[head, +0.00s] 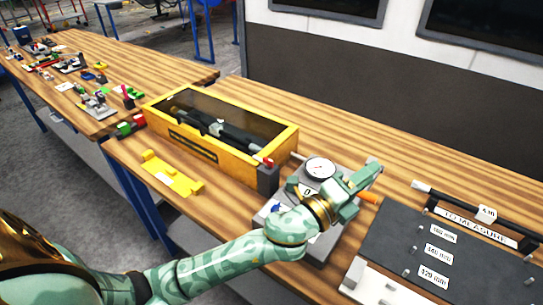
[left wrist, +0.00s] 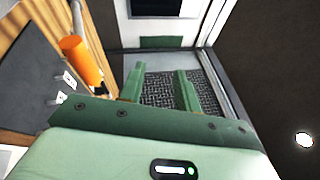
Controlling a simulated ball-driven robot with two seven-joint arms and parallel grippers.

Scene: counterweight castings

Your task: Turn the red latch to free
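A small red piece (head: 268,161), which looks like the latch, sits at the near right corner of the yellow case (head: 221,158), above a dark grey block (head: 268,179). Its exact position is too small to tell. The red piece does not show in that view. My right gripper is in neither view.
A dial gauge (head: 320,167) on a grey stand is close to my left wrist. An orange handle (left wrist: 82,60) lies beside the gripper. A yellow bracket (head: 172,174) lies in front of the case. A dark board (head: 440,245) with labels is at the right.

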